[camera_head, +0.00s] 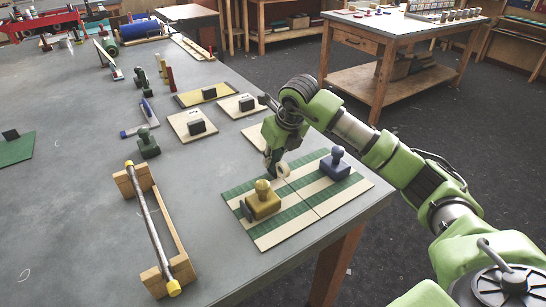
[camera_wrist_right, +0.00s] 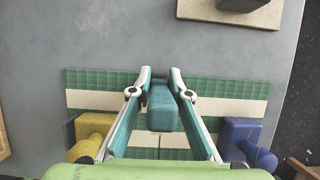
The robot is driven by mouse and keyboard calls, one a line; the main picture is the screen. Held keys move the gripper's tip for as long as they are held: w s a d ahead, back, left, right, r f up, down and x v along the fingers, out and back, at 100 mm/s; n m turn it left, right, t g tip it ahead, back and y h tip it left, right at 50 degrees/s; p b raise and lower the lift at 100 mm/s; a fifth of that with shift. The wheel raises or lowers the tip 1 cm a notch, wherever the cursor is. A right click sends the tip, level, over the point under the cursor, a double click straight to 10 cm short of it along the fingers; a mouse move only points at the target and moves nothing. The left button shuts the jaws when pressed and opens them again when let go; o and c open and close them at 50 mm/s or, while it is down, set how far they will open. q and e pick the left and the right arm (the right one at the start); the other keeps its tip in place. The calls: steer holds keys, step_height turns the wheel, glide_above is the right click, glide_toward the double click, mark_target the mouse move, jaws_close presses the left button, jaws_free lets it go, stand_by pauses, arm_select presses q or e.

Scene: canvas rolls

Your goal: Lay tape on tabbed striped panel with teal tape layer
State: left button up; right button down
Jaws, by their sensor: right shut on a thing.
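The panel (camera_head: 312,212) has green and cream stripes and lies flat at the table's near right corner. A seam crosses its middle. It also shows in the wrist view (camera_wrist_right: 90,99). My right gripper (camera_head: 275,165) is over the panel's far edge near the seam. In the wrist view its fingers (camera_wrist_right: 160,75) are shut on a teal block (camera_wrist_right: 162,112). A pale round piece (camera_head: 282,170) shows by the fingertips in the head view. I cannot tell whether the held block touches the panel. My left gripper is not in view.
A yellow knobbed block (camera_head: 263,204) and a blue one (camera_head: 336,167) stand on the panel. A wooden rack with a grey bar (camera_head: 155,225) stands to the left. Small boards with dark blocks (camera_head: 193,125) lie beyond. Bare table lies left of the rack.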

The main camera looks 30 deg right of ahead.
mark_target(287, 170)
steer(key=shift+f, duration=0.25)
steer(key=shift+s, duration=0.1)
stand_by(0.3)
steer(key=shift+s, duration=0.25)
steer(key=shift+s+b, duration=0.45)
steer(key=shift+s, duration=0.75)
steer(key=shift+d+f, duration=0.1)
steer(key=shift+s, duration=0.55)
steer(key=shift+s+d+b, duration=0.1)
steer(key=shift+s+b, duration=0.4)
steer(key=shift+s, duration=0.5)
